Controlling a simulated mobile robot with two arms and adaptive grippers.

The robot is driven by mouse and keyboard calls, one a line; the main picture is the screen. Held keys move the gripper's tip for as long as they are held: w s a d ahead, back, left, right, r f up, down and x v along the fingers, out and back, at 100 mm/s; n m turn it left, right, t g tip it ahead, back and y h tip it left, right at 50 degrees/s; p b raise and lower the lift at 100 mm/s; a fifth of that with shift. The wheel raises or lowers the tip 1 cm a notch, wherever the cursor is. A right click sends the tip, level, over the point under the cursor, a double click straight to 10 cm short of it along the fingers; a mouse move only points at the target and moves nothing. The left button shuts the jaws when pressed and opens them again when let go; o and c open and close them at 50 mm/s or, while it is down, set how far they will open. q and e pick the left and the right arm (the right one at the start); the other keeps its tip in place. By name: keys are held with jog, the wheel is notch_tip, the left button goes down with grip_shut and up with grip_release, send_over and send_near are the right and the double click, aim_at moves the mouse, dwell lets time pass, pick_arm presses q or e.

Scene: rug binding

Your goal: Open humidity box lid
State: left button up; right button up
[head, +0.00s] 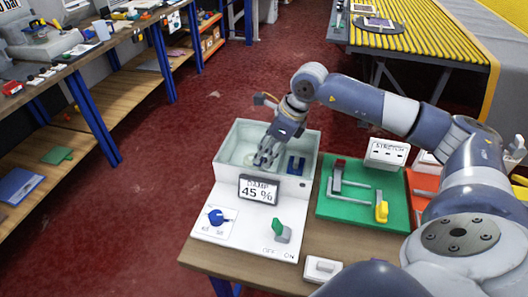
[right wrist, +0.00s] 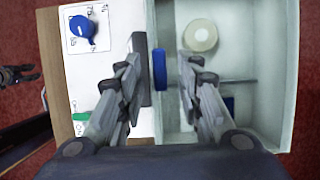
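The humidity box (head: 226,165) is a pale box at the back of the bench, with a "DAMP 45 %" display (head: 259,190) at its front. My right gripper (head: 266,158) reaches down over the box. In the right wrist view its two fingers (right wrist: 163,75) are open, one on each side of a blue handle-like piece (right wrist: 158,68) at the box's front edge. Gaps show between the fingers and this piece. The gripper hides it in the head view. I cannot make out a clear lid outline. A dark jointed part (right wrist: 18,74) at the wrist view's left edge may be my left gripper.
A white panel before the box carries a blue knob (head: 216,217) and a green OFF/ON switch (head: 280,231). A pale roll (right wrist: 200,33) and a blue piece (head: 295,164) show inside the box. A green board (head: 335,207) with a metal clamp stands close on the right.

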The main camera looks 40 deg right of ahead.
jog(key=shift+x, duration=0.9)
jog(key=shift+c, duration=0.5)
grip_shut()
jog(key=shift+r, duration=0.1)
